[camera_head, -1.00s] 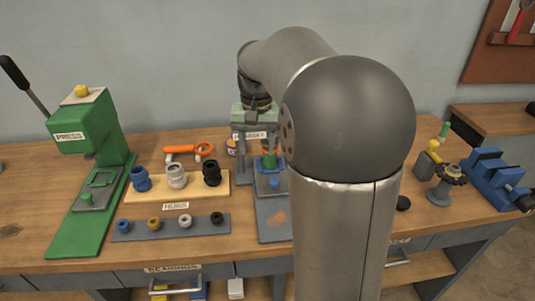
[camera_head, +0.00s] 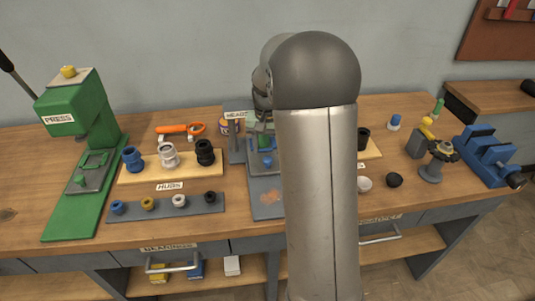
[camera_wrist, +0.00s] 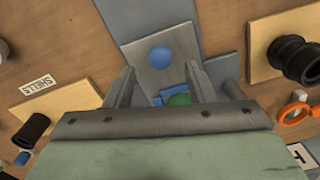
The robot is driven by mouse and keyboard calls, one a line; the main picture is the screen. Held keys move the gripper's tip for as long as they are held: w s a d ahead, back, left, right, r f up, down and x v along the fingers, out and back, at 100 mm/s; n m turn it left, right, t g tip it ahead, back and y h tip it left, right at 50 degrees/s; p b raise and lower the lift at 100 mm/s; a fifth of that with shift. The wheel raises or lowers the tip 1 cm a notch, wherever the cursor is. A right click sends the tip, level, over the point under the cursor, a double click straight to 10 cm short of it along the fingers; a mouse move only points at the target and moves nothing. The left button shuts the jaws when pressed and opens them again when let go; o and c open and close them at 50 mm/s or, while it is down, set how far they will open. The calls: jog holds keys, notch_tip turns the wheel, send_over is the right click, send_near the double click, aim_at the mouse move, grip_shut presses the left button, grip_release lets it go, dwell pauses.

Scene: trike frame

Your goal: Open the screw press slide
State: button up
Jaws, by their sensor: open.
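The screw press stands at the middle of the bench, with a grey base plate (camera_head: 267,205) and a sign that seems to read HEADSET (camera_head: 237,115). My arm hides its right side in the head view. In the wrist view, a grey slide plate (camera_wrist: 145,60) carries a round blue knob (camera_wrist: 160,57). My gripper (camera_wrist: 161,76) is open above it, its two fingers apart on either side of the plate's near end. A green round part (camera_wrist: 180,99) on a blue piece shows between the fingers, close to the palm. I cannot tell whether the fingers touch anything.
The green lever press (camera_head: 80,115) stands on the left. Hubs stand on a wooden block (camera_head: 130,168), with bearings on a grey strip (camera_head: 135,222) in front. An orange tool (camera_head: 180,130) lies behind. A blue vise (camera_head: 488,155) is at the right.

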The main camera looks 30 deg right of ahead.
aim_at(268, 159)
jog(key=shift+f, duration=1.85)
